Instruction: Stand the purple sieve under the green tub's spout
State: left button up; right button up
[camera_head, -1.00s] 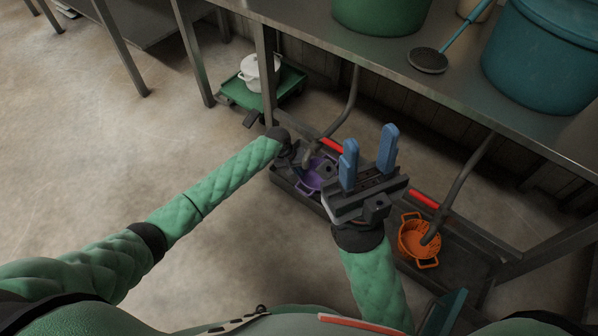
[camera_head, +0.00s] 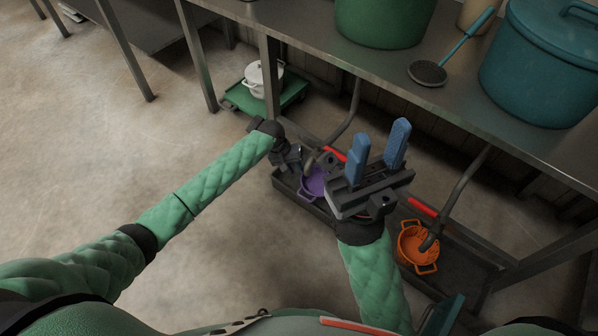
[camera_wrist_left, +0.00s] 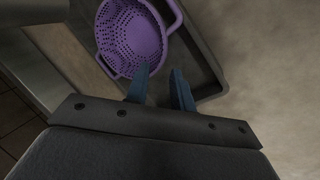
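The purple sieve (camera_head: 315,185) stands upright in the dark floor tray, partly hidden by my right gripper. It also shows in the left wrist view (camera_wrist_left: 130,38), with perforated walls and side handles. The green tub (camera_head: 383,22) is on the bench above. A grey pipe spout (camera_head: 352,108) bends down below it and ends at or above the purple sieve; exact alignment is unclear. My left gripper (camera_wrist_left: 164,82) is open, its blue fingers apart and empty beside the sieve's rim. My right gripper (camera_head: 379,146) is open and empty, in front of the tray.
The dark tray (camera_head: 284,185) lies under the bench (camera_head: 320,38). An orange sieve (camera_head: 417,250) stands at its right under another pipe (camera_head: 464,183). A white pot (camera_head: 262,80) sits on a green trolley (camera_head: 240,97). A blue tub (camera_head: 535,70) and skimmer (camera_head: 428,73) are on the bench. Floor at left is clear.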

pick_arm(q)
jog(key=p+v, duration=0.1)
jog(key=v, duration=0.4)
dwell(0.5)
